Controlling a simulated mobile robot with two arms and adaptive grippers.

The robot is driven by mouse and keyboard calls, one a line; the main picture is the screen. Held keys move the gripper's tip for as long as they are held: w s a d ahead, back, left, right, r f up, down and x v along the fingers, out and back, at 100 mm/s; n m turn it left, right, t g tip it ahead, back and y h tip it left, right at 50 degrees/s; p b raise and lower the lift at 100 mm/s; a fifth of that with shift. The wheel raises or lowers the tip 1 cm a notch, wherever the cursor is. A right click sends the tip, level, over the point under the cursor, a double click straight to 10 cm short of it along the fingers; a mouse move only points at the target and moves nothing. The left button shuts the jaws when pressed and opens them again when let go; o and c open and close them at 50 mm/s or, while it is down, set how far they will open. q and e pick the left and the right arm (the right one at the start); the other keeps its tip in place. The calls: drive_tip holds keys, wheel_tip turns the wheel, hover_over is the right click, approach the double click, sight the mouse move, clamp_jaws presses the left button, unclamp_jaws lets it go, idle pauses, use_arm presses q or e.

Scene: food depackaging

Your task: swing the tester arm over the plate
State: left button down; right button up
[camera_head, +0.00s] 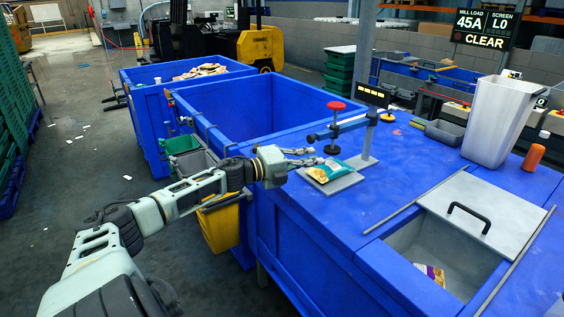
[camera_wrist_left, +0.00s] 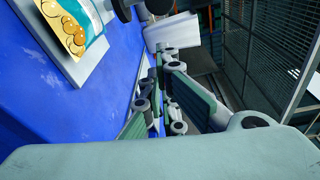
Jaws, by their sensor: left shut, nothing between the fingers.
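The tester stands on the blue table with a grey post (camera_head: 368,143). Its tester arm (camera_head: 348,126) reaches left from the post and carries a red knob (camera_head: 336,105) above a black disc (camera_head: 332,150). The disc shows by the plate's far edge; I cannot tell whether it is over the plate. The grey plate (camera_head: 345,184) bears a teal and yellow snack bag (camera_head: 328,171); both also show in the left wrist view, plate (camera_wrist_left: 92,63) and bag (camera_wrist_left: 75,25). My left gripper (camera_head: 312,157) is shut and empty, beside the plate's left side. My right gripper is out of view.
A large blue bin (camera_head: 250,108) stands just behind the left gripper. A white bin (camera_head: 495,120) and an orange bottle (camera_head: 534,157) stand at the right. A hatch with a black-handled lid (camera_head: 490,205) is in the front. The table between is mostly clear.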

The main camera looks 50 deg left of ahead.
use_arm(q)
drive_tip(key=s+a, duration=0.6)
drive_tip(key=s, duration=0.1)
drive_tip(key=shift+s+a+r+b, duration=0.15)
drive_tip(key=shift+s+a+b, duration=0.1)
drive_tip(key=shift+b, duration=0.2)
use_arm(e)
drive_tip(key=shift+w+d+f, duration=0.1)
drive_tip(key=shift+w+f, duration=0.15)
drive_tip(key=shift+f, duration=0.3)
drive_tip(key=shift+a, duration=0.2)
